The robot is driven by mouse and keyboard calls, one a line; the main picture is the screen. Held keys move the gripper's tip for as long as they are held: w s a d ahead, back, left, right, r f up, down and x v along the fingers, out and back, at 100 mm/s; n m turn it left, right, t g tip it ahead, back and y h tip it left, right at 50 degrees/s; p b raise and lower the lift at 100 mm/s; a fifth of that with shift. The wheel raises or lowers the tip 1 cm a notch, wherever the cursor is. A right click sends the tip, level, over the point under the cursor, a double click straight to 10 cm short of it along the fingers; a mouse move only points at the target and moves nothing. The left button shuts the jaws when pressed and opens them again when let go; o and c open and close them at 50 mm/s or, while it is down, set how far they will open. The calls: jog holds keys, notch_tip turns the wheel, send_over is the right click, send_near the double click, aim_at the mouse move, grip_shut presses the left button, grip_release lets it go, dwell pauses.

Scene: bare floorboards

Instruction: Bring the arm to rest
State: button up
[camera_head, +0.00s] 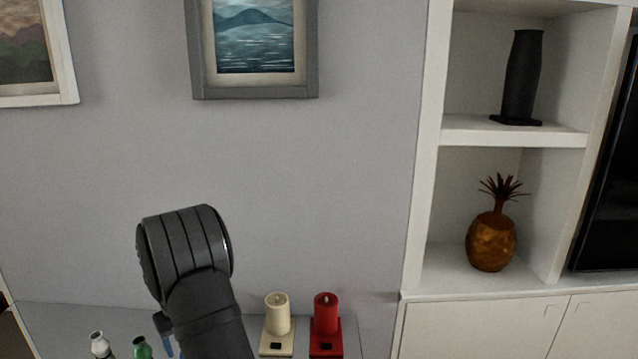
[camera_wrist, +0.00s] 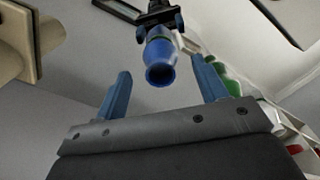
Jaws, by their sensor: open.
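My arm rises in the lower left of the head view, a dark grey wrist in front of the grey wall. Most of my gripper is hidden behind it there; only a bit of blue shows beside the arm. In the wrist view my gripper (camera_wrist: 161,67) is open, its two blue fingers wide apart. A blue round object with a dark opening (camera_wrist: 160,62) shows in line with the gap, beyond the fingers. It appears apart from both fingers, and I see nothing gripped.
A cream candle (camera_head: 277,314) and a red candle (camera_head: 326,314) stand right of my arm. A white bottle (camera_head: 101,345) and a green bottle (camera_head: 142,348) are at its left. White shelving (camera_head: 430,160) holds a dark vase (camera_head: 522,75) and a pineapple ornament (camera_head: 491,241).

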jog(key=shift+f, duration=1.4)
notch_tip(320, 180, up, 11)
notch_tip(320, 180, down, 12)
jog(key=shift+f, duration=0.1)
jog(key=r, duration=0.5)
jog(key=shift+w+d+r, duration=0.1)
jog(key=shift+d, duration=0.2)
jog(key=d+r, duration=0.7)
jog(key=d, duration=0.5)
jog(key=w+d+f+m, duration=0.1)
jog(key=d+f+m, duration=0.25)
jog(key=d, duration=0.75)
jog(key=w+d+f+m, duration=0.15)
jog(key=d+m, duration=0.35)
jog(key=d, duration=0.6)
jog(key=a+n, duration=0.2)
jog(key=a, duration=1.2)
jog(key=shift+s, duration=0.25)
